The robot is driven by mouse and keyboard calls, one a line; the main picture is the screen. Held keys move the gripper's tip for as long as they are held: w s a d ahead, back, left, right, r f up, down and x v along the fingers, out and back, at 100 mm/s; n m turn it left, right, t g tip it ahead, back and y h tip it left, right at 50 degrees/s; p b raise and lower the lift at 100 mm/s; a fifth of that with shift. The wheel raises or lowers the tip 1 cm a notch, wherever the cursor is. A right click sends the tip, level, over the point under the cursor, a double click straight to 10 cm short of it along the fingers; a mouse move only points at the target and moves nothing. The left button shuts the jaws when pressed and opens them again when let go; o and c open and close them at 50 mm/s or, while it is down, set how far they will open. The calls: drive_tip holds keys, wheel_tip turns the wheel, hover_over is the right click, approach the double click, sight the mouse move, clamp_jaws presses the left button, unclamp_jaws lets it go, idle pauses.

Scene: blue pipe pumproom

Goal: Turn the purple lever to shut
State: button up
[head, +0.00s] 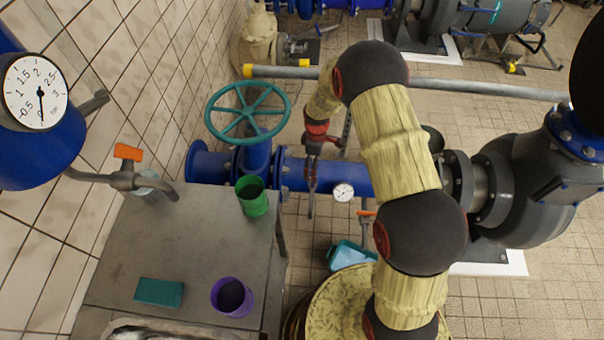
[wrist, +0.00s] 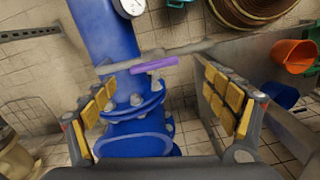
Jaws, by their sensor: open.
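The purple lever (wrist: 154,64) shows in the wrist view as a short bar, lying nearly level across the picture. It sits by a thin grey pipe, in front of the large blue pipe. My gripper (wrist: 158,82) is open and empty, with one yellow-padded finger on each side of the picture. The lever shows in the gap between the fingers, farther off than they are; I see no contact. In the head view my gripper (head: 312,175) hangs down beside the blue pipe. I cannot make out the purple lever there.
The blue pipe (head: 345,180) carries a flange (wrist: 135,105) and a white gauge (head: 343,192). A teal handwheel (head: 247,111) stands left of my gripper. A grey table (head: 185,235) holds a green cup (head: 252,196) and a purple cup (head: 232,297). An orange-handled tap (head: 128,152) is at the left.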

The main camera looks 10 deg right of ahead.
drive_tip(key=shift+w+n, duration=0.5)
drive_tip(key=shift+n, duration=0.6)
wheel_tip(320, 180, down, 8)
drive_tip(key=shift+r+b, duration=0.15)
drive_tip(key=shift+b, duration=0.85)
drive_tip(key=c, duration=0.3)
drive_tip(key=c, duration=0.7)
drive_tip(key=shift+c, duration=0.7)
